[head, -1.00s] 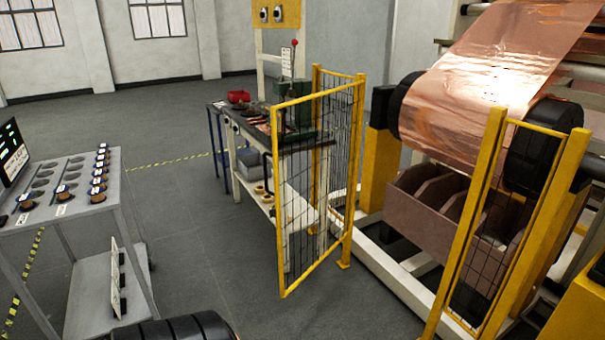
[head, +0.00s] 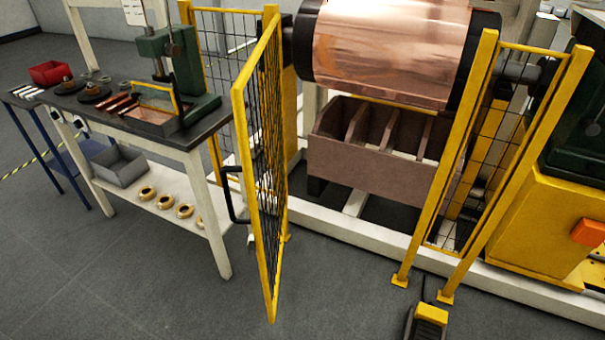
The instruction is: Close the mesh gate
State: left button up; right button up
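The mesh gate (head: 262,165) is a yellow frame with dark wire mesh. It stands open, swung out toward me and seen nearly edge-on in the head view. A black handle (head: 234,194) sits on its left face. Its hinge side is at the yellow post near the copper roll. A fixed yellow mesh panel (head: 493,150) stands to the right, with a gap between it and the gate. Neither of my grippers is in view.
A workbench (head: 150,130) with a green press (head: 180,75) stands just left of the gate. Behind the opening are a copper foil roll (head: 390,45) and a brown divided bin (head: 365,155). A yellow-and-black foot pedal (head: 430,318) lies on the floor. The floor before the gate is clear.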

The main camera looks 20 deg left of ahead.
aim_at(255, 241)
jog(key=i+j, duration=0.1)
jog(key=j, duration=0.35)
jog(key=i+j, duration=0.1)
jog(key=j, duration=0.35)
jog(key=i+j+u, duration=0.1)
jog(key=j, duration=0.35)
jog(key=i+j+z, duration=0.45)
jog(key=i+j, duration=0.35)
jog(key=j, duration=0.1)
